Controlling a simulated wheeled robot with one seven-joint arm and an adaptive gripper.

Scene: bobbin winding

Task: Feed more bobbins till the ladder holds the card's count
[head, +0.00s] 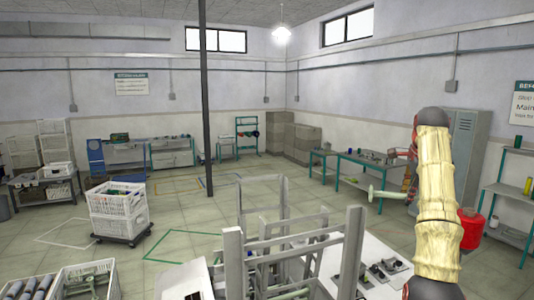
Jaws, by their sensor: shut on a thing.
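My gripper (407,172) is at the right, partly hidden behind my own pale-sleeved arm. It is shut on a pale green bobbin (388,194) with a round flange at its left end. The bobbin is held in the air, apart from the grey frame. This frame (354,252) of uprights and rails stands in the near middle; I cannot tell whether it is the ladder or how many bobbins it holds. No readable count card shows.
A white panel with dark controls (383,270) lies right of the frame. White crates (120,211) stand on a dolly at left; another crate (103,272) is at the lower left. A dark post (204,100) rises mid-room. Green-legged benches (350,168) stand behind. Open floor lies between.

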